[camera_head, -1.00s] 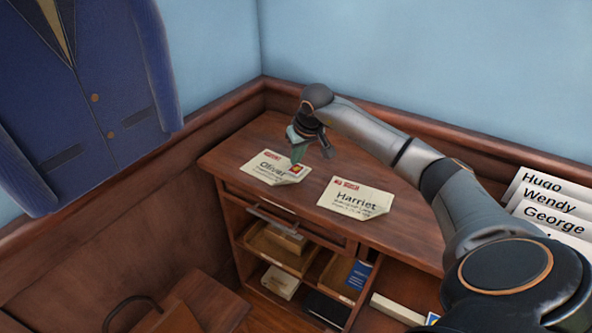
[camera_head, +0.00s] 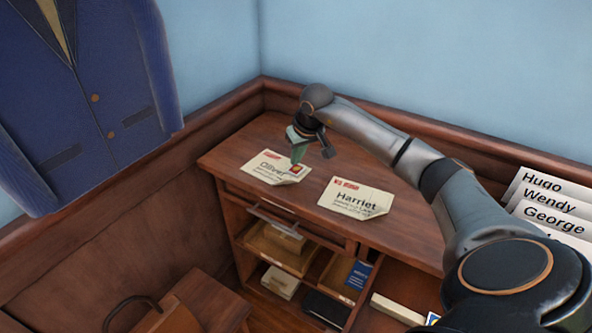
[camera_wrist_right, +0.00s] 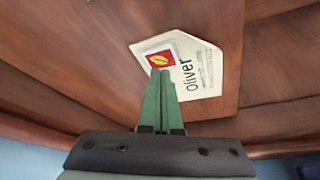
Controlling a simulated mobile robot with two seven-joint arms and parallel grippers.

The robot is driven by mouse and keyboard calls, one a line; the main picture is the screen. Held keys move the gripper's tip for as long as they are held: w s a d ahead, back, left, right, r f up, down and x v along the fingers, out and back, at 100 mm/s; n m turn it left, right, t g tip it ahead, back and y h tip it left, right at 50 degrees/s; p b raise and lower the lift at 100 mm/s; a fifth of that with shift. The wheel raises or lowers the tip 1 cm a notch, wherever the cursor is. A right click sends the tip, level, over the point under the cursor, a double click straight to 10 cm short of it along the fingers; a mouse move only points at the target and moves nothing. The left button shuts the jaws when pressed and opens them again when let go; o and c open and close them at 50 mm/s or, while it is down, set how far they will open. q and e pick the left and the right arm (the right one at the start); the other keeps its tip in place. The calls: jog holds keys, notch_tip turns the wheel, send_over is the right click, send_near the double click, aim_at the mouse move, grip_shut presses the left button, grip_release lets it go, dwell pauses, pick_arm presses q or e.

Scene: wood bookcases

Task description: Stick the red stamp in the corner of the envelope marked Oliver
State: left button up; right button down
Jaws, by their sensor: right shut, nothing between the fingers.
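The envelope marked Oliver (camera_head: 262,174) lies flat on the wooden desk top, and it also shows in the right wrist view (camera_wrist_right: 205,65). The red stamp (camera_wrist_right: 160,61), with a yellow leaf shape, lies at a corner of this envelope, beside the name; it also shows small in the head view (camera_head: 295,168). My right gripper (camera_wrist_right: 161,76) has its green fingers shut with nothing between them. Its tips are at the lower edge of the stamp in the wrist view; whether they touch it I cannot tell. My left gripper is not in view.
An envelope marked Harriet (camera_head: 350,203) lies to the right on the desk (camera_head: 235,160). Open shelves below hold boxes and a blue booklet (camera_head: 359,275). Name cards (camera_head: 545,205) stand at the right. A blue jacket (camera_head: 90,95) hangs at the left.

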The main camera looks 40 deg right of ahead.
aim_at(297, 170)
jog(key=shift+f+b, duration=0.55)
jog(key=shift+f, duration=0.3)
jog(key=shift+s+f, duration=0.1)
jog(key=shift+f, duration=0.05)
dwell(0.8)
notch_tip(297, 170, up, 7)
jog(key=p, duration=0.6)
jog(key=shift+r, duration=0.2)
jog(key=shift+f, duration=0.1)
dwell(0.4)
